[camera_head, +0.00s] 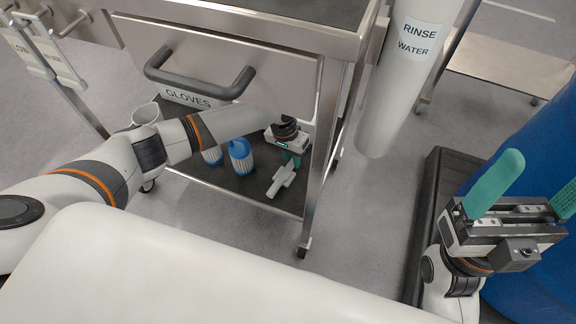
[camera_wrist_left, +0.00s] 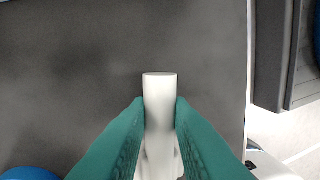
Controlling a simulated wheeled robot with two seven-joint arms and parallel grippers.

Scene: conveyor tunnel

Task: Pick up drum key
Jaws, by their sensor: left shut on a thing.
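The drum key (camera_head: 281,181) is a pale T-shaped piece on the dark lower shelf of the steel cart. In the left wrist view its white round shaft (camera_wrist_left: 159,100) stands between two teal fingers. My left gripper (camera_head: 291,160) reaches under the drawer and is shut on the drum key. The fingers hide part of it, and I cannot tell whether it still touches the shelf. My right gripper (camera_head: 525,193) is at the right side of the head view, its teal fingers wide apart and empty.
Blue-and-white containers (camera_head: 240,157) stand on the lower shelf (camera_head: 226,182) beside my left arm. The drawer (camera_head: 205,70) and a cart leg (camera_head: 322,150) crowd that arm. A white "RINSE WATER" pipe (camera_head: 395,100) and a blue drum (camera_head: 545,145) are at the right.

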